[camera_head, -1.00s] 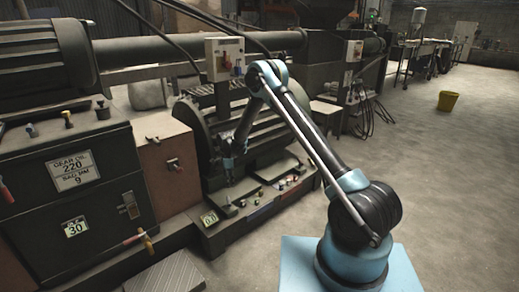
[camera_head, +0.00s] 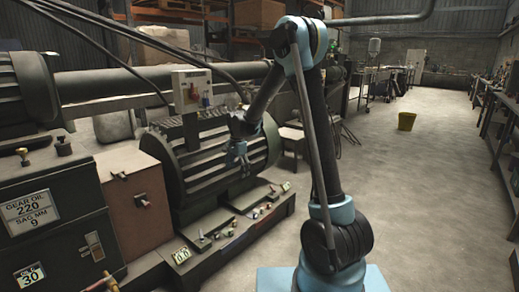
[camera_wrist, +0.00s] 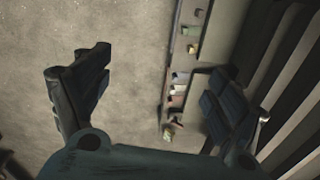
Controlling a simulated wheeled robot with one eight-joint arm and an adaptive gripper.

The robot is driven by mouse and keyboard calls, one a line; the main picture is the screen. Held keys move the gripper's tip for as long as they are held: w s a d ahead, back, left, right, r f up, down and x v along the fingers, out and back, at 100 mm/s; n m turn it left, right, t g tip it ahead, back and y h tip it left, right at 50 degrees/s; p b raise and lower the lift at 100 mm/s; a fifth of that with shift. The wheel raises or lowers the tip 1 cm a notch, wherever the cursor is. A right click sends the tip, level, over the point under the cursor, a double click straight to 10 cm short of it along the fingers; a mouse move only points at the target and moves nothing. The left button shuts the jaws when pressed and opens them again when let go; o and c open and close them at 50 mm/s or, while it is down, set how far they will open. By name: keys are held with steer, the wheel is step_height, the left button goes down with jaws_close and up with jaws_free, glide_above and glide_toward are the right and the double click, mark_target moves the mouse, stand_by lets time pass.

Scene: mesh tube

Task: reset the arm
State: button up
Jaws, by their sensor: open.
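My blue and black arm (camera_head: 318,125) rises from its light blue base and bends at a raised elbow. Its forearm reaches down to the left, towards the ribbed motor housing. My gripper (camera_head: 238,156) hangs in front of that housing, small in the head view. In the wrist view my gripper (camera_wrist: 155,100) has its two dark fingers spread wide apart, with nothing between them. Below the fingers lie bare floor and the edge of the machine's base.
The ribbed motor housing (camera_head: 222,165) stands close behind my gripper. A ledge (camera_head: 240,225) with several small coloured items runs along its foot. A cabinet labelled gear oil (camera_head: 50,210) stands at the left.

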steer(key=s+d+r+n, duration=0.2)
steer(key=s+d+r, duration=0.4)
steer(key=s+d, duration=0.35)
steer(key=s+d+r+n, duration=0.3)
steer(key=s+d+r, duration=0.2)
steer(key=s+d, duration=0.5)
steer(key=s+d+f+n, duration=0.2)
steer(key=s+d, duration=0.3)
steer(key=s, duration=0.5)
steer(key=s+d+f+n+t, duration=0.1)
steer(key=s+d+f, duration=0.4)
steer(key=s, duration=0.5)
steer(key=shift+f+n, duration=0.3)
steer(key=shift+n, duration=0.5)
